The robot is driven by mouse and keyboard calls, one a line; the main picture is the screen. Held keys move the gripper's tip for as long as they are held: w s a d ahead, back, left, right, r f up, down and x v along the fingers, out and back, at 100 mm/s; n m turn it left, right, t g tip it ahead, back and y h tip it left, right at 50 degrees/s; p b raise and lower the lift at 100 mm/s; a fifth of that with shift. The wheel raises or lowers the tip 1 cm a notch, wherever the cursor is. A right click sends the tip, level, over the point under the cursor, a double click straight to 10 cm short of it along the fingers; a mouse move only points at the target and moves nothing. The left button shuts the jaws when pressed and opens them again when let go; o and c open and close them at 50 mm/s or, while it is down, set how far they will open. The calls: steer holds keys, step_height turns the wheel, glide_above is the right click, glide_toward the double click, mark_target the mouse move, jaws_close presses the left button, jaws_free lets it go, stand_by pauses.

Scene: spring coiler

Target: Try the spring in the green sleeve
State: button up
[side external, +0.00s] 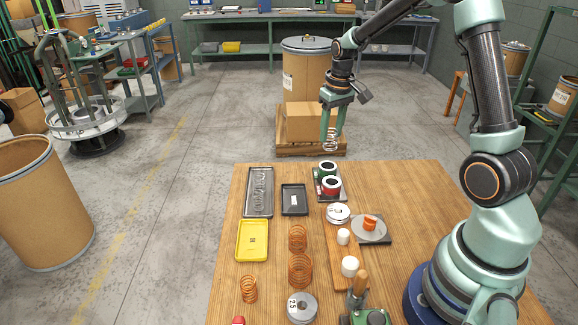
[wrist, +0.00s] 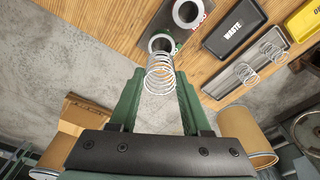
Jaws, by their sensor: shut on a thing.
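My gripper (side external: 334,122) is shut on a silver coil spring (side external: 330,142), which hangs below the fingertips in the side view. In the wrist view the spring (wrist: 160,76) sticks out between the green fingers (wrist: 158,98). The green sleeve (side external: 326,168) stands on a small dark base at the table's back, beside the red sleeve (side external: 331,187). In the side view the spring hangs above and apart from the green sleeve. In the wrist view its far end overlaps the lower edge of the green sleeve's round mouth (wrist: 161,42); the red sleeve (wrist: 187,12) is further up.
A grey tray (side external: 247,207) holding springs, a dark waste tray (side external: 294,201) and a yellow tray (side external: 252,240) lie left of the sleeves. Copper springs (side external: 299,270), weights and a wooden board (side external: 342,270) stand nearer. A carton (side external: 304,122) on a pallet stands behind the table.

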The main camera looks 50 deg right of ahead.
mark_target(330, 149)
steer(key=shift+f, duration=2.6)
steer(key=shift+f, duration=0.35)
stand_by(0.7)
steer(key=shift+r, duration=2.45)
steer(key=shift+f, duration=2.1)
steer(key=shift+f, duration=0.4)
